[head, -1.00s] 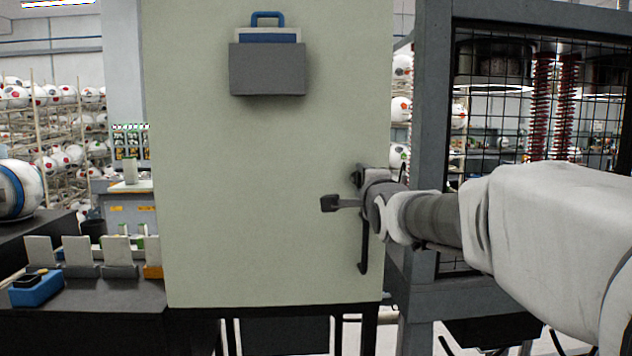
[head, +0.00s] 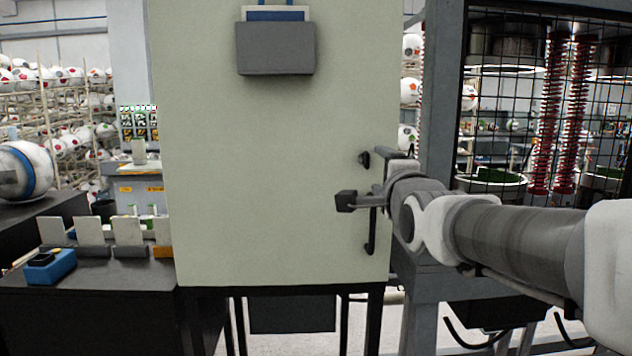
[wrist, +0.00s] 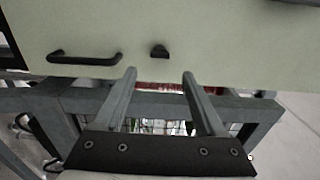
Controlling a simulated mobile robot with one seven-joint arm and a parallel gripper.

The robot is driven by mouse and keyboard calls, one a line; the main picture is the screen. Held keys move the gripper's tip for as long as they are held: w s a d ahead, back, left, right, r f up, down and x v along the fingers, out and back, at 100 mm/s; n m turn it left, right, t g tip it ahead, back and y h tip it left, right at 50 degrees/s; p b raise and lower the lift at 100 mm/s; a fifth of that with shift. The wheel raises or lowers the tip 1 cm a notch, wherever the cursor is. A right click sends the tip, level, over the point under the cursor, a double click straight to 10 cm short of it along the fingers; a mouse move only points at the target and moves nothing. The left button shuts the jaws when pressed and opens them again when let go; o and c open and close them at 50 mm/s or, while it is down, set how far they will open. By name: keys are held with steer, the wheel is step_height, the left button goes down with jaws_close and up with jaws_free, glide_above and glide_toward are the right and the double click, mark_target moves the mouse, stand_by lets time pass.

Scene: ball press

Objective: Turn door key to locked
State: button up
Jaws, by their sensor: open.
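The pale green cabinet door (head: 265,190) fills the middle of the head view. Its small dark key (head: 364,160) sticks out near the right edge, above the black bar handle (head: 371,230). In the wrist view the key (wrist: 159,51) appears as a small dark stub, to the right of the handle (wrist: 85,58). My gripper (wrist: 159,76) is open, with a finger on either side of the key's line. The key shows beyond the fingertips, with nothing between the fingers. In the head view, my wrist partly hides the fingers at the door's right edge. Whether the key is turned cannot be told.
A grey holder (head: 275,48) hangs on the door's upper part. A grey frame with black mesh (head: 520,100) stands right, close to my arm. A dark bench (head: 90,285) with a blue box (head: 48,267) is at left. Open space lies in front of the door.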

steer(key=s, duration=0.9)
steer(key=shift+f, duration=0.1)
steer(key=s+f+n+g+p, duration=0.1)
steer(key=s+f+n+g, duration=1.2)
steer(key=s+f+n, duration=0.75)
step_height(320, 180, up, 15)
steer(key=w+m+p, duration=0.2)
steer(key=p, duration=1.4)
steer(key=shift+a+t, duration=0.25)
steer(key=shift+t, duration=0.05)
steer(key=shift+w+r+p, duration=0.1)
steer(key=shift+r+p, duration=0.1)
steer(key=shift+p, duration=0.15)
steer(key=shift+c, duration=1.8)
steer(key=shift+d+m, duration=0.1)
steer(key=shift+m, duration=0.15)
